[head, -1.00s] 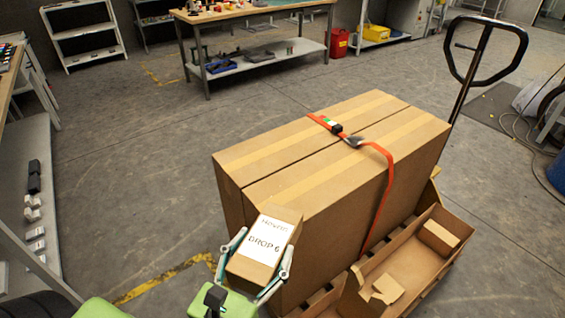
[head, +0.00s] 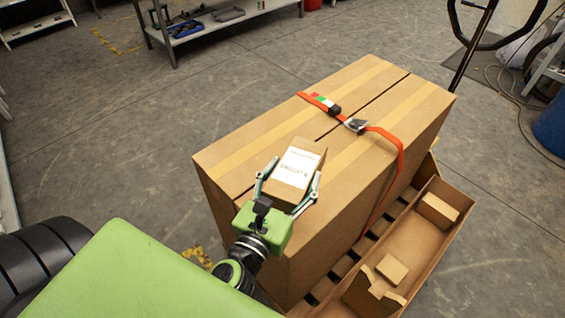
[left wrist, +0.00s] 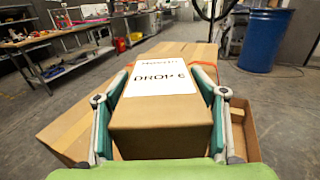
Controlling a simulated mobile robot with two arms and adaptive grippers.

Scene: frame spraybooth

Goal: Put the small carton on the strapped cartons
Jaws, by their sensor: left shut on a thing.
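The small carton (head: 300,160) is a brown box with a white label on top. My left gripper (head: 289,186) is shut on its sides; the left wrist view shows both fingers along the small carton (left wrist: 163,128). The strapped cartons (head: 240,148) are two large brown cartons side by side, bound by an orange strap (head: 386,134) with a buckle. The small carton is over their near top area, on the near side of the strap. I cannot tell whether it touches the top. My right gripper is not in view.
The cartons stand on a wooden pallet (head: 322,290). An open cardboard tray (head: 436,240) with small boxes lies to their right. A pallet truck handle (head: 484,30) rises behind. A blue drum (head: 552,130) stands at the right, and a workbench (head: 205,30) at the back.

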